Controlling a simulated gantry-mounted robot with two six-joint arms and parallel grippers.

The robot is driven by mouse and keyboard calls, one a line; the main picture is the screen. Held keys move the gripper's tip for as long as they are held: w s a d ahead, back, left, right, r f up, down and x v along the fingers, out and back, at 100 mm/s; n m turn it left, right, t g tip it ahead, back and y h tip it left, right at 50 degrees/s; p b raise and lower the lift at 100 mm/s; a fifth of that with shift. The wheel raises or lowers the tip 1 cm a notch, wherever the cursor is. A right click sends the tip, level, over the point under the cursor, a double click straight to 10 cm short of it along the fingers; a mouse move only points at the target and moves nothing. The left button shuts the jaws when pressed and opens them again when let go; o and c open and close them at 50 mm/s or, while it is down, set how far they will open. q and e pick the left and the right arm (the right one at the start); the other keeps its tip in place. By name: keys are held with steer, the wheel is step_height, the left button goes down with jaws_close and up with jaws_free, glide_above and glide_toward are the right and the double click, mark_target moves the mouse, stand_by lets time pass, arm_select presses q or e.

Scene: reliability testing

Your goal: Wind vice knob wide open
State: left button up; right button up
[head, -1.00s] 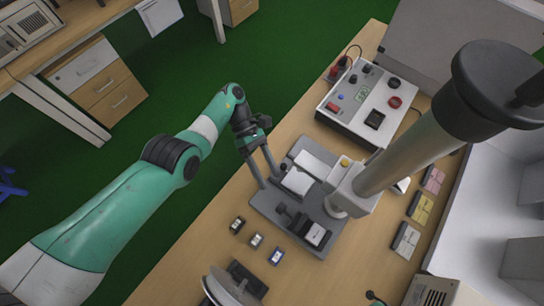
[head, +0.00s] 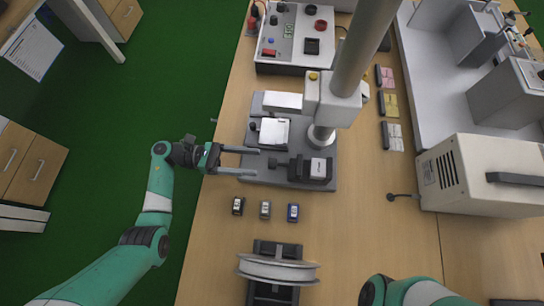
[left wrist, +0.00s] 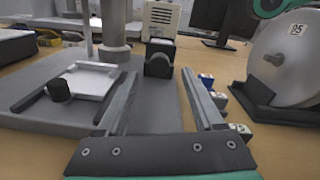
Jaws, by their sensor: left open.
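The vice (head: 318,170) is a small dark block with a pale piece in its jaws, on the grey base plate (head: 325,147) of a test stand. Its dark knob (head: 272,163) sticks out to the left. In the left wrist view the vice (left wrist: 160,44) stands beyond my fingertips, its round dark knob (left wrist: 158,66) facing me between them. My left gripper (head: 257,161) is open and empty, its two fingers pointing right, the tips just short of the knob with no visible contact. My right gripper is out of view; only part of that arm shows at the bottom.
A white-topped stage with another black knob (left wrist: 60,90) is beside the left finger. The stand's column (head: 362,45) rises behind. Several small blocks (head: 265,210) and a reel on a stand (head: 278,268) are nearer. A control box (head: 293,40) is at the far end.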

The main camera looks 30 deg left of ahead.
mark_target(272, 163)
arm_select(q)
steer(key=x, duration=0.6)
steer(key=shift+w+d, duration=0.2)
steer(key=shift+d, duration=0.05)
steer(key=shift+c, duration=0.3)
jaws_close()
